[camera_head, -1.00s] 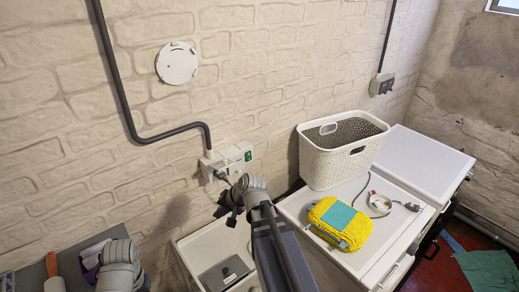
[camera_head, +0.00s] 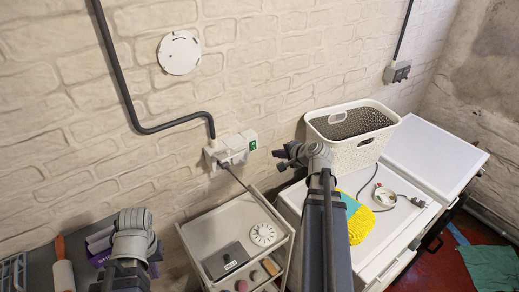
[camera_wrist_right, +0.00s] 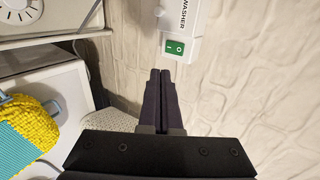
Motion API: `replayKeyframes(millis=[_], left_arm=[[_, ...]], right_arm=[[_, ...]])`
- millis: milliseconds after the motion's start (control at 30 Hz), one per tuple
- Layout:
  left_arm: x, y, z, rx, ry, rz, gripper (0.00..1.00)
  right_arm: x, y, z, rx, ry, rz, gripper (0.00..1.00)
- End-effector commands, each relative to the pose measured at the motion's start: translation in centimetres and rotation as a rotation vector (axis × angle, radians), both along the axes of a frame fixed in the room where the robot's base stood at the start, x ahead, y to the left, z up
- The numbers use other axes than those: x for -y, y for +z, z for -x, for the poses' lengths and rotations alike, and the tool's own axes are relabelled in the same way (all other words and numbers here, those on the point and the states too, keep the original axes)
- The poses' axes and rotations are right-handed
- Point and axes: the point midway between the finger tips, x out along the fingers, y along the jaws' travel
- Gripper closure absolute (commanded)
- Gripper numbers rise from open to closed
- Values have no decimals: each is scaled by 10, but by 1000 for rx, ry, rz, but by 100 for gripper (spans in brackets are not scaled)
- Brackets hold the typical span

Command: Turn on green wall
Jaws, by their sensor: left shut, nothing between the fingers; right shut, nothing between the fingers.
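The green wall switch (camera_head: 252,145) is a small green rocker at the right end of a white socket box (camera_head: 232,150) on the brick wall. In the right wrist view the green switch (camera_wrist_right: 175,47) shows marks on its face, beside a label reading "WASHER". My right gripper (camera_head: 281,159) is shut and empty, right of and slightly below the switch in the head view. In the right wrist view its closed fingertips (camera_wrist_right: 160,74) appear just below the switch, with no clear contact. My left gripper (camera_head: 150,264) is low at the left, shut, away from the switch and partly hidden.
A white basket (camera_head: 355,150) stands on the white appliance at the right, near my right arm. A yellow sponge-like item (camera_head: 360,222) lies in front of it. A white trolley (camera_head: 190,236) with items stands below the socket. A grey cable leaves the socket box.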

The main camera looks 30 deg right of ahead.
Motion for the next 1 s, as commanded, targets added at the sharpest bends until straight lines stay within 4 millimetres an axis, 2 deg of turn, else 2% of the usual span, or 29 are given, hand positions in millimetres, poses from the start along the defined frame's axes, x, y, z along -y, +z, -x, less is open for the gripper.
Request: replayKeyframes(millis=[167, 633, 800, 1000], left_arm=[[0, -11, 0, 0, -1, 0, 100], [0, -65, 0, -1, -12, -2, 100], [0, -61, 0, -1, -12, -2, 100], [0, -62, 0, -1, -12, -2, 100]], right_arm=[[0, -11, -12, -1, 3, 1, 100], [-6, -65, -87, -1, 3, 1, 100], [-8, -62, -109, -1, 3, 2, 100], [-10, -62, -120, -1, 1, 0, 100]])
